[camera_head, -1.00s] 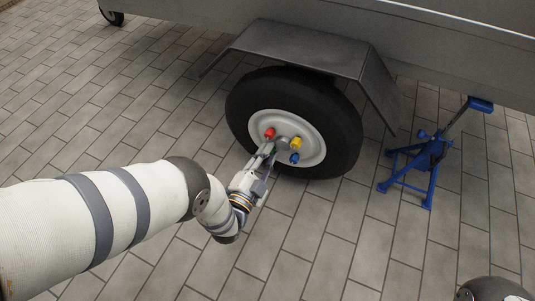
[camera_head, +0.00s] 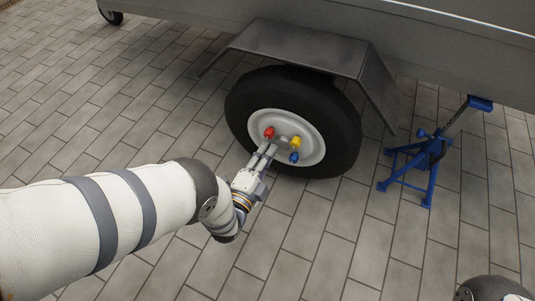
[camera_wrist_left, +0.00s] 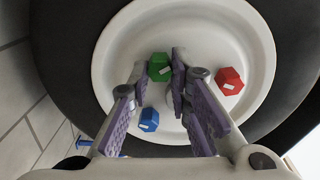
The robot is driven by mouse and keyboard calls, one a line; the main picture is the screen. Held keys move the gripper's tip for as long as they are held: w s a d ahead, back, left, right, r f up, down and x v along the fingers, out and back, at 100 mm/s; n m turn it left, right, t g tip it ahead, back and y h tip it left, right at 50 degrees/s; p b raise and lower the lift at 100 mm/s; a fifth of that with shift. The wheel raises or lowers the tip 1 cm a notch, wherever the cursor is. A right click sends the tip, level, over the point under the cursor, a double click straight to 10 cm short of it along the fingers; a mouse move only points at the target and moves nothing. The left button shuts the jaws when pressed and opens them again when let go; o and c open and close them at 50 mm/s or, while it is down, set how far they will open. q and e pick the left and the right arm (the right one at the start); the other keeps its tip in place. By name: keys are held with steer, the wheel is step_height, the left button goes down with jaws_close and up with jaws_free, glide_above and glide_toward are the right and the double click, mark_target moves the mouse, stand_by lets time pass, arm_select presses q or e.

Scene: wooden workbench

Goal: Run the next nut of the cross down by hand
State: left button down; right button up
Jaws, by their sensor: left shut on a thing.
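The wheel has a pale rim (camera_head: 312,150) and a black tyre (camera_head: 345,115). A red nut (camera_head: 269,132), a yellow nut (camera_head: 296,142) and a blue nut (camera_head: 294,157) show on its face. My left gripper (camera_head: 270,150) reaches the rim's lower left part. In the left wrist view its fingertips are shut on a green nut (camera_wrist_left: 160,67), which the fingers hide in the head view. There the blue nut (camera_wrist_left: 149,119) is below the green one and the red nut (camera_wrist_left: 229,81) to its right. The yellow nut does not show there. My right gripper is out of view.
A grey mudguard (camera_head: 300,48) overhangs the tyre under the trailer side (camera_head: 400,38). A blue stand (camera_head: 428,155) stands on the paved floor right of the wheel. The floor (camera_head: 320,230) in front of the wheel is clear.

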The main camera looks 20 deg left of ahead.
arm_select(q)
steer(key=shift+w+r, duration=0.15)
steer(key=shift+r, duration=0.15)
steer(key=c, duration=1.5)
jaws_free()
steer(key=shift+f, duration=0.1)
steer(key=s, duration=0.8)
steer(key=s+a, duration=0.1)
steer(key=s, duration=0.3)
steer(key=shift+s, duration=0.1)
